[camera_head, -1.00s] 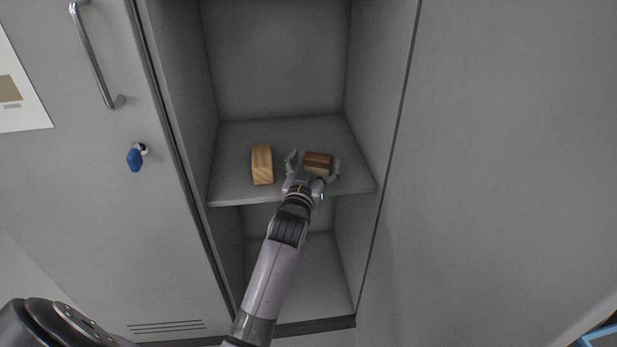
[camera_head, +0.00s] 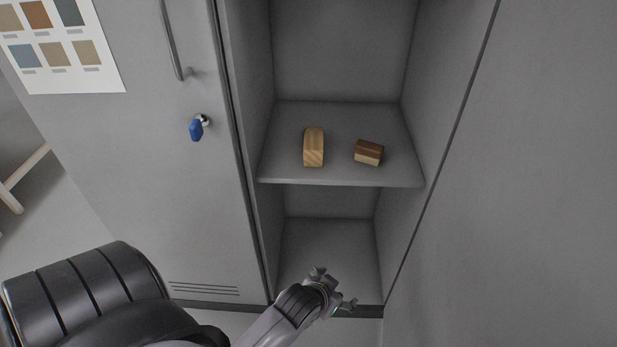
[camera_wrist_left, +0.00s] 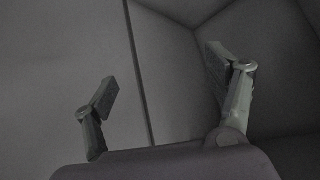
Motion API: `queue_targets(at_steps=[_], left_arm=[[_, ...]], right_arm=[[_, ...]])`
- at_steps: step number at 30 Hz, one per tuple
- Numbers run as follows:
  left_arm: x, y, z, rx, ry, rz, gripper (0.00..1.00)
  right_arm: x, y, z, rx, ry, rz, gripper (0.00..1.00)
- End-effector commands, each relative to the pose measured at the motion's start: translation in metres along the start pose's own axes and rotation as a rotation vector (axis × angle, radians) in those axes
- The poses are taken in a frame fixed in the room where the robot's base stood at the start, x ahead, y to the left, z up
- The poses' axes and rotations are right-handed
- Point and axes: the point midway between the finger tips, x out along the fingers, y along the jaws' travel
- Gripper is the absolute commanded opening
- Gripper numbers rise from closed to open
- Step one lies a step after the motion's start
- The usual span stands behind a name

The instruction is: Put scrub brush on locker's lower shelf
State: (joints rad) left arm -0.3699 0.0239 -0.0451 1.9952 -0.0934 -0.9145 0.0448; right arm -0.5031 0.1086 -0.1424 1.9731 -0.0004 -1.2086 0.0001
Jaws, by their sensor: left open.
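A two-tone block, dark brown over pale tan (camera_head: 369,152), looks like the scrub brush. It lies slightly turned on the locker's shelf (camera_head: 340,176), right of the middle. My left gripper (camera_head: 335,288) is open and empty, low in front of the locker's bottom compartment and well below the block. In the left wrist view its two spread fingers (camera_wrist_left: 160,80) have nothing between them, with grey locker panels beyond. My right gripper is in neither current view.
A light wooden block (camera_head: 314,147) stands on the same shelf, left of the brush, with a gap between them. The bottom compartment (camera_head: 325,250) looks empty. A closed locker door with a blue key (camera_head: 196,130) is at left; a plain grey panel is at right.

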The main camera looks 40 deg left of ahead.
Motion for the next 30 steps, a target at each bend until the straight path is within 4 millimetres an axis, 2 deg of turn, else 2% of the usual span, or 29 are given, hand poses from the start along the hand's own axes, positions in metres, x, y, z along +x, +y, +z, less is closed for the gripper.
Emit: queue_targets(at_steps=[1, 3, 6, 9, 12, 23, 26, 30], left_arm=[[-0.003, 0.008, 0.040, 0.032, -0.110, 0.026, 0.79], [-0.010, 0.018, 0.083, 0.068, -0.236, 0.059, 0.79], [-0.021, 0.027, 0.127, 0.103, -0.366, 0.093, 0.79], [-0.029, 0.031, 0.150, 0.123, -0.435, 0.111, 0.79], [-0.032, 0.032, 0.158, 0.129, -0.458, 0.118, 0.79], [-0.031, 0.032, 0.160, 0.129, -0.464, 0.117, 0.79], [-0.026, 0.032, 0.171, 0.131, -0.479, 0.118, 0.79], [-0.020, 0.032, 0.200, 0.137, -0.507, 0.121, 0.79]], right_arm=[[0.000, 0.000, 0.000, 0.000, 0.000, 0.000, 0.29], [0.000, 0.000, 0.000, 0.000, 0.000, 0.000, 0.29], [0.000, 0.000, 0.000, 0.000, 0.000, 0.000, 0.29], [0.000, 0.000, 0.000, 0.000, 0.000, 0.000, 0.29], [0.000, 0.000, 0.000, 0.000, 0.000, 0.000, 0.29], [0.003, 0.001, 0.004, -0.001, -0.011, 0.000, 0.29], [0.011, 0.000, 0.012, -0.003, -0.026, -0.002, 0.29], [0.030, -0.002, 0.035, -0.007, -0.054, -0.005, 0.29]])
